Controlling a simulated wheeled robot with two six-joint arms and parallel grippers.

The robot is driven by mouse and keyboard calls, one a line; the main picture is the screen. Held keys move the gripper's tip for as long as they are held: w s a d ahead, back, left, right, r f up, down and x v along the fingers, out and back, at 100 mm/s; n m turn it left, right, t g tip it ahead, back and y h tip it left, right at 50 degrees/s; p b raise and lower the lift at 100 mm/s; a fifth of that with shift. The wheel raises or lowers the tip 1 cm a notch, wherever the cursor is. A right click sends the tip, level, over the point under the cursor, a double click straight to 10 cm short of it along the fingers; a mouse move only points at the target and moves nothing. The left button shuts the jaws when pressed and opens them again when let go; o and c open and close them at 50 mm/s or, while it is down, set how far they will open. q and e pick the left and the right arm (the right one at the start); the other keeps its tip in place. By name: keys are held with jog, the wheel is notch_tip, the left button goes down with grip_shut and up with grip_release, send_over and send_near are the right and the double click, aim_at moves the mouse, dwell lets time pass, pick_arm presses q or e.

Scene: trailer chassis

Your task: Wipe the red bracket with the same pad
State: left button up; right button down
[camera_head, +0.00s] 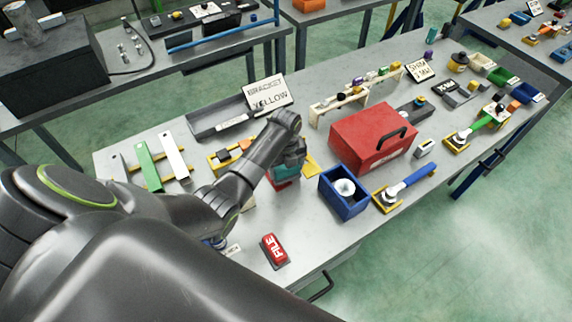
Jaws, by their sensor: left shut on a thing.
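My left arm reaches in from the left, and its gripper (287,170) points down over the middle of the table. It is shut on a teal block-like thing, which I take to be the pad (291,160). A red piece (284,185), probably the red bracket, shows just below the gripper. The gripper and the arm hide most of it, and I cannot tell whether the pad touches it. A yellow piece (312,165) lies just right of the gripper. My right gripper is not in view.
A red toolbox (367,138) and a blue bin (343,203) with a white round thing stand right of the gripper. A grey tray with a "BRACKET YELLOW" sign (269,93) lies behind. A red "FILE" block (274,250) lies near the front edge. Green and white bars (150,166) lie left.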

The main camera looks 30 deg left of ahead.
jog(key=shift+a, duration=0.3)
pick_arm(q)
jog(key=shift+f+b, duration=0.3)
jog(key=shift+f, duration=0.2)
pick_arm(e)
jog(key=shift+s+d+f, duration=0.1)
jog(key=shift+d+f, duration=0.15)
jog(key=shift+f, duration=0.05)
pick_arm(q)
jog(key=shift+f+b, duration=0.3)
jog(key=shift+f, duration=0.2)
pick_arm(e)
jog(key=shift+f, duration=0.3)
pick_arm(q)
jog(key=shift+s+a+r+p, duration=0.2)
jog(key=shift+s+a+p, duration=0.25)
jog(key=shift+s+p, duration=0.25)
jog(key=shift+s+a, duration=0.3)
jog(key=shift+s, duration=0.2)
jog(key=shift+s+a, duration=0.3)
jog(key=shift+s, duration=0.2)
jog(key=shift+f, duration=0.1)
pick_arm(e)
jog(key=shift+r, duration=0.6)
pick_arm(q)
jog(key=shift+f, duration=0.15)
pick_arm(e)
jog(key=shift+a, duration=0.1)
